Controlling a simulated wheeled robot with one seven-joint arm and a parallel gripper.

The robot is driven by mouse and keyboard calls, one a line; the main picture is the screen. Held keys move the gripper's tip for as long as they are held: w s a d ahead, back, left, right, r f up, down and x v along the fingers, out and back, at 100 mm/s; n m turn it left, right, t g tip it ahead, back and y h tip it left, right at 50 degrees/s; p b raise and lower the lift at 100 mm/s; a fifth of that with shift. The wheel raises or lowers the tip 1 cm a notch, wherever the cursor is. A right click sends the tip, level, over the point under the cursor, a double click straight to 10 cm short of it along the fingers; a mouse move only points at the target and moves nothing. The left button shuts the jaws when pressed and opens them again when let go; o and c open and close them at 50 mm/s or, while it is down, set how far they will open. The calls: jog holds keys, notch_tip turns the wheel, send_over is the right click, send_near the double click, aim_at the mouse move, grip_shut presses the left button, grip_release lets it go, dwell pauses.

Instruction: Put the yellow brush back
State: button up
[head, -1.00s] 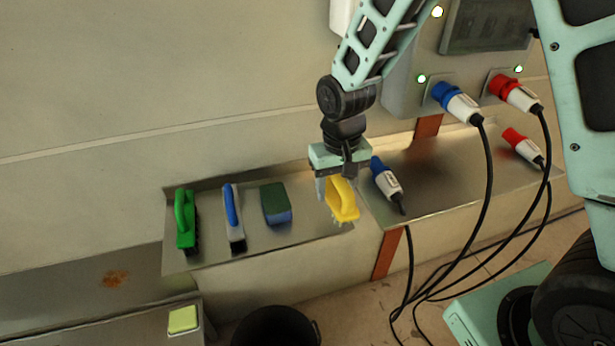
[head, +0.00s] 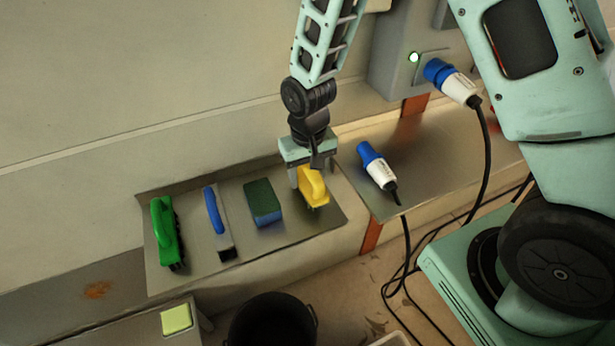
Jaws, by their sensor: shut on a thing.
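The yellow brush (head: 315,190) is at the right end of the metal shelf (head: 290,236) in the head view, to the right of the green and blue sponge. My gripper (head: 305,178) points down and is shut on the yellow brush by its handle. The bristles face down. I cannot tell whether they touch the shelf or hang just above it.
A green brush (head: 162,230), a blue-handled brush (head: 215,215) and a sponge (head: 263,202) lie on the shelf. A loose blue plug (head: 372,162) lies on the neighbouring metal surface. Cables hang at right. A black bin (head: 272,320) stands below.

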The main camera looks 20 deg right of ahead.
jog(key=shift+f, duration=1.1)
jog(key=shift+f, duration=0.1)
jog(key=shift+f, duration=0.15)
jog(key=o, duration=1.1)
